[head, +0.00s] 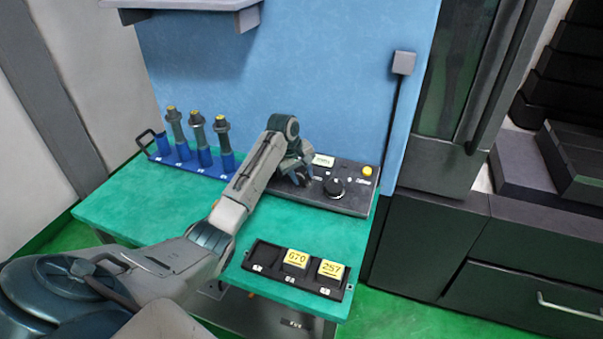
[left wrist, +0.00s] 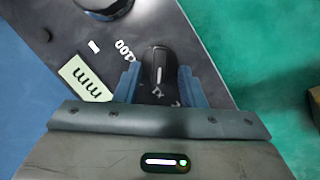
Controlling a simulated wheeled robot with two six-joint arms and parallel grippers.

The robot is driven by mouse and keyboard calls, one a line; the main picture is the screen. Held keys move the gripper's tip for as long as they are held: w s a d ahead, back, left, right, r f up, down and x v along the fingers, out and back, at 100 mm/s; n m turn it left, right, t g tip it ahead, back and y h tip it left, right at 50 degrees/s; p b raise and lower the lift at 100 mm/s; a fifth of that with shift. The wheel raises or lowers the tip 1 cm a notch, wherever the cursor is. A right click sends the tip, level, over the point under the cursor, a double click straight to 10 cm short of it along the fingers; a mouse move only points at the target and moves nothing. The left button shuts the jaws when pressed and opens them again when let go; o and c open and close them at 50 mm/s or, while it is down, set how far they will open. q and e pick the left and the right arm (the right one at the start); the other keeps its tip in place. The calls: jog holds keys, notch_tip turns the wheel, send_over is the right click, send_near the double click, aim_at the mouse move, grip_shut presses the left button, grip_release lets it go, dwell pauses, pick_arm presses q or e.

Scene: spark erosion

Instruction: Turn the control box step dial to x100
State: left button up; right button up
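The black control box (head: 345,203) stands at the back right of the green table. In the left wrist view a small black dial knob (left wrist: 158,66) with a white pointer line sits between the two blue fingers of my left gripper (left wrist: 158,80). The upside-down marking x100 (left wrist: 125,50) is beside the knob, at its upper left. Another marking below the knob is partly hidden. My left gripper (head: 297,174) is down at the left part of the box in the head view and hides the knob there. Whether the fingers touch the knob is unclear. My right gripper is not in view.
A larger round black knob (head: 334,187), a yellow button (head: 367,170) and a pale display (head: 323,160) are on the box. A blue rack (head: 213,169) with tool holders stands at the back left. A black tray (head: 262,256) with yellow-labelled blocks lies in front.

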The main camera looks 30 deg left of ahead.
pick_arm(q)
jog(key=shift+w+f, duration=0.1)
jog(key=shift+c, duration=1)
grip_shut()
